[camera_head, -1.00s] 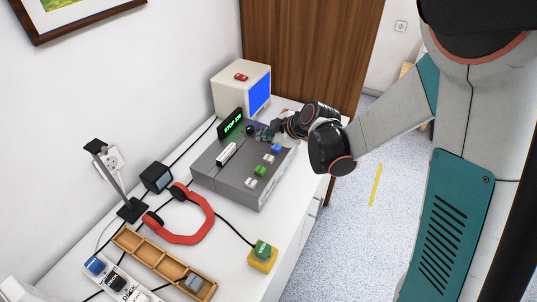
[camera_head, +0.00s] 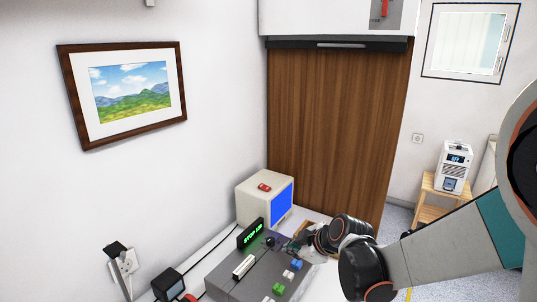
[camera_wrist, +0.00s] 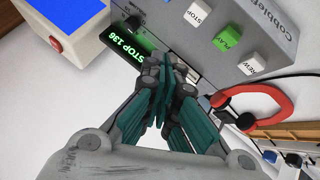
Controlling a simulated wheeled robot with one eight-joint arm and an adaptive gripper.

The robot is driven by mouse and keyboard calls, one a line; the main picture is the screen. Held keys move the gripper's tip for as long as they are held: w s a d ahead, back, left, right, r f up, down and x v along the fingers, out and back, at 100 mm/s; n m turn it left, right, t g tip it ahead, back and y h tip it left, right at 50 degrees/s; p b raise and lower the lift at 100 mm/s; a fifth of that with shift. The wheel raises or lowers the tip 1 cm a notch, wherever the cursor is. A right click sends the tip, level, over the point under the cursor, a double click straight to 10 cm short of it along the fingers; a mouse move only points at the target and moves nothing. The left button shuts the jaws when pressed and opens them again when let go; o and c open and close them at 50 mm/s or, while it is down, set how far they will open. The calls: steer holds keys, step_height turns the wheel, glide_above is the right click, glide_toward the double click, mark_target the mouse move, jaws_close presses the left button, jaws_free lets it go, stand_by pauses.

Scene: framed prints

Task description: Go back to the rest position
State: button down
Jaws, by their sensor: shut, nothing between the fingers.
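My gripper (camera_wrist: 165,105) is shut and empty, with its teal fingers together in the wrist view. In the head view my gripper (camera_head: 298,243) is small and partly hidden by my wrist, over the right side of the grey control box. The grey control box (camera_head: 235,285) has a green-lit display (camera_head: 251,233) reading STOP and several coloured buttons. In the wrist view the display (camera_wrist: 130,45) reads STOP 136, and the green PLAY button (camera_wrist: 228,38) lies beyond my fingers. I cannot tell whether my fingertips touch the box.
A cream monitor (camera_head: 255,204) with a blue screen stands behind the box, a small red item (camera_head: 264,187) on top. Red headphones (camera_wrist: 270,105) lie beside the box. A framed landscape print (camera_head: 130,93) hangs on the left wall. A wooden door (camera_head: 335,130) is behind.

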steer(key=s+d+r+m+h, duration=0.1)
steer(key=s+d+r+m, duration=0.2)
steer(key=s, duration=0.5)
steer(key=s+d+r+m+h, duration=0.2)
steer(key=s+d+r+m, duration=0.2)
steer(key=s+m, duration=0.3)
steer(key=s+d+r+m+h, duration=0.2)
steer(key=s+d+r+m, duration=0.1)
steer(key=s, duration=0.7)
steer(key=shift+s+d+r+m, duration=0.15)
steer(key=shift+s+d+m, duration=0.05)
steer(key=shift+d+m, duration=0.85)
